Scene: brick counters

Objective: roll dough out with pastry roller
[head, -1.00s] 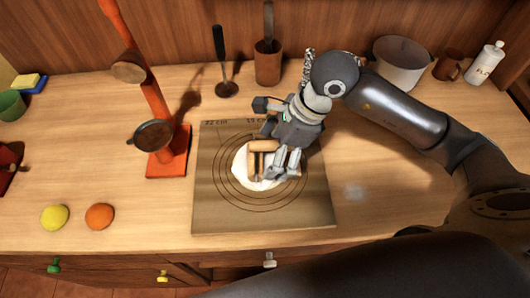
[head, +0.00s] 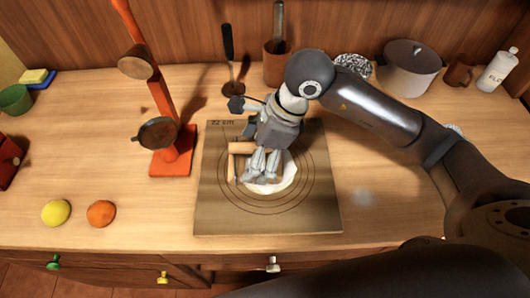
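The white dough (head: 288,178) lies flat on the brown pastry board (head: 225,215) with printed rings. The wooden pastry roller (head: 240,147) is over the left part of the dough, with its handle frame showing to the left of my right gripper. My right gripper (head: 262,172) reaches down from the right over the roller and dough. Its fingers look closed around part of the roller, though the grip itself is partly hidden. My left gripper is out of view.
An orange stand (head: 172,150) with pans is left of the board. A lemon (head: 56,212) and an orange (head: 101,213) lie at the front left. A pot (head: 409,68), a mug (head: 458,71) and a white bottle (head: 497,70) stand at the back right. The counter right of the board is clear.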

